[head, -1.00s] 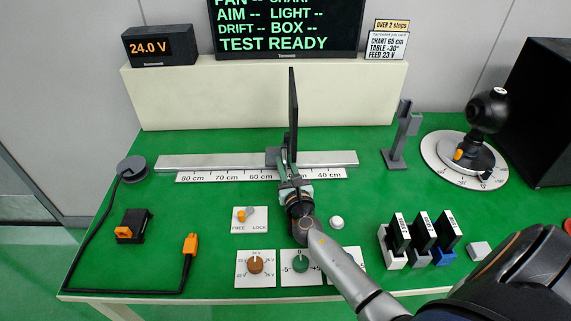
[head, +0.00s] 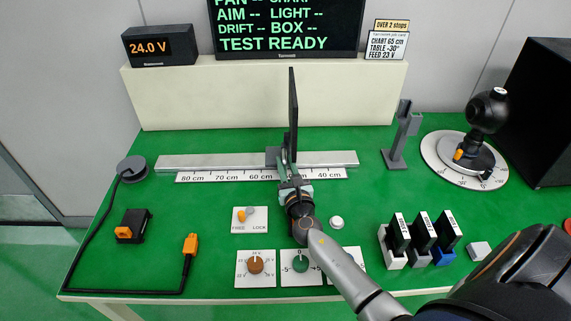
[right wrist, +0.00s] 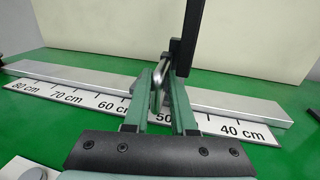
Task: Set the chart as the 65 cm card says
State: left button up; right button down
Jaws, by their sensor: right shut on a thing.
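The chart (head: 293,105) is a thin dark panel, nearly edge-on, standing upright on a carriage (head: 273,156) on the silver rail (head: 210,162). The carriage stands near the 50 cm part of the scale (head: 226,177), right of the 60 cm label. My right gripper (head: 287,165) is in front of the carriage. In the right wrist view its green fingers (right wrist: 160,88) are shut on the carriage's metal handle (right wrist: 156,98). The card (head: 386,46) reads chart 65 cm, table -30°, feed 23 V. My left gripper is not in view.
A FREE/LOCK switch (head: 247,215) has its orange end toward FREE. A brown knob (head: 255,265) and a green knob (head: 300,262) sit at the front. The turntable (head: 435,160) with a camera is at right. The rail left of the carriage is clear.

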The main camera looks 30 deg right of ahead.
jog(key=shift+a, duration=0.15)
jog(key=w+a, duration=0.1)
jog(key=a, duration=0.1)
jog(key=w+a+b, duration=0.1)
jog(key=w+a, duration=0.1)
jog(key=a, duration=0.1)
jog(key=w+a, duration=0.2)
jog(key=a, duration=0.1)
jog(key=shift+f, duration=0.15)
jog(key=shift+w+a, duration=0.1)
jog(key=shift+a, duration=0.15)
jog(key=c, duration=0.8)
grip_release()
jog(key=shift+d, duration=0.1)
jog(key=shift+c, duration=0.2)
jog(key=p+v, duration=0.2)
jog(key=v, duration=0.9)
jog(key=shift+s, duration=0.4)
jog(key=shift+s+a, duration=0.3)
jog(key=shift+s, duration=0.05)
